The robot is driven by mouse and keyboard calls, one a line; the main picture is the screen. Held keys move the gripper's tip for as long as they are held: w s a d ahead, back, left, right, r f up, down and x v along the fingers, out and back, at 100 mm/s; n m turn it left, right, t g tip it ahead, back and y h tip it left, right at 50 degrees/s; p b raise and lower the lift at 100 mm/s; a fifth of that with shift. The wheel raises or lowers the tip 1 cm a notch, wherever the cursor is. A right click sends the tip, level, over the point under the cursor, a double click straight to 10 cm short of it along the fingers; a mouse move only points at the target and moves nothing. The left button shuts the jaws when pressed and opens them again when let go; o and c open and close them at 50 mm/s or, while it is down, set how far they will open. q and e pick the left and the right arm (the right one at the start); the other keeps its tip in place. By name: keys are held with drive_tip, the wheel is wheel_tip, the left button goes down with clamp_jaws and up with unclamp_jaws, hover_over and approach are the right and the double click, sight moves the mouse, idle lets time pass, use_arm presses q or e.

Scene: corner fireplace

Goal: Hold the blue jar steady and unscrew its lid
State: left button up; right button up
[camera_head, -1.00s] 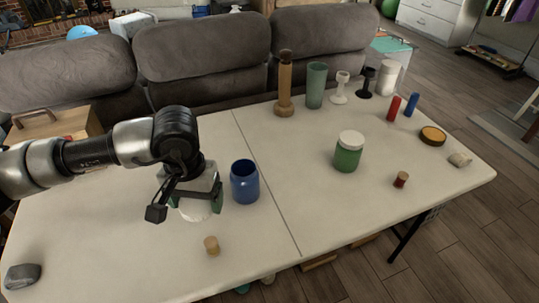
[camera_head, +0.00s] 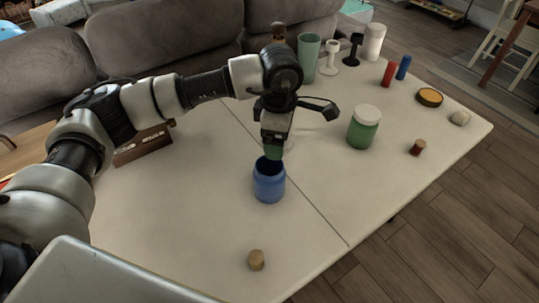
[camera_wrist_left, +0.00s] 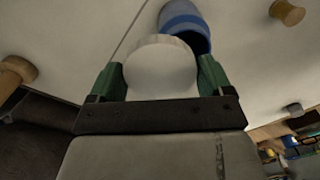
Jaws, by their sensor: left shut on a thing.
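The blue jar (camera_head: 269,184) stands upright on the white table with its top open and dark inside. It also shows at the top of the left wrist view (camera_wrist_left: 184,22). My left gripper (camera_head: 273,151) is just behind the jar's rim in the head view, pointing down. In the left wrist view its green-padded fingers (camera_wrist_left: 160,76) are shut on a round white lid (camera_wrist_left: 160,66), which is off the jar. In the head view the lid is mostly hidden behind the gripper. My right gripper is in neither view, and nothing holds the jar.
A green jar (camera_head: 361,132) with a white lid stands to the right. A cork (camera_head: 256,260) is near the front edge. A green cup (camera_head: 308,58), candle holders and coloured cylinders stand farther back.

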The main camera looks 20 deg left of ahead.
use_arm(q)
drive_tip(key=w+d+f+n+b, duration=0.1)
drive_tip(key=w+d+f+n, duration=0.3)
drive_tip(key=n, duration=0.9)
drive_tip(key=w+d+r+n, duration=0.15)
drive_tip(key=d+n, duration=0.35)
drive_tip(key=n, duration=0.8)
drive_tip(key=shift+n, duration=0.3)
drive_tip(key=a+f, duration=0.2)
drive_tip(key=a, duration=0.1)
drive_tip(key=a+f, duration=0.3)
drive_tip(key=a, duration=0.1)
drive_tip(key=a+f, duration=0.2)
drive_tip(key=a, duration=0.2)
drive_tip(key=shift+w+a+f, duration=0.15)
drive_tip(key=shift+w+f, duration=0.15)
drive_tip(key=shift+w, duration=0.05)
drive_tip(key=shift+a+f, duration=0.1)
drive_tip(key=shift+f, duration=0.05)
wheel_tip(320, 180, down, 4)
drive_tip(key=shift+r+p, duration=0.1)
drive_tip(key=shift+p, duration=0.2)
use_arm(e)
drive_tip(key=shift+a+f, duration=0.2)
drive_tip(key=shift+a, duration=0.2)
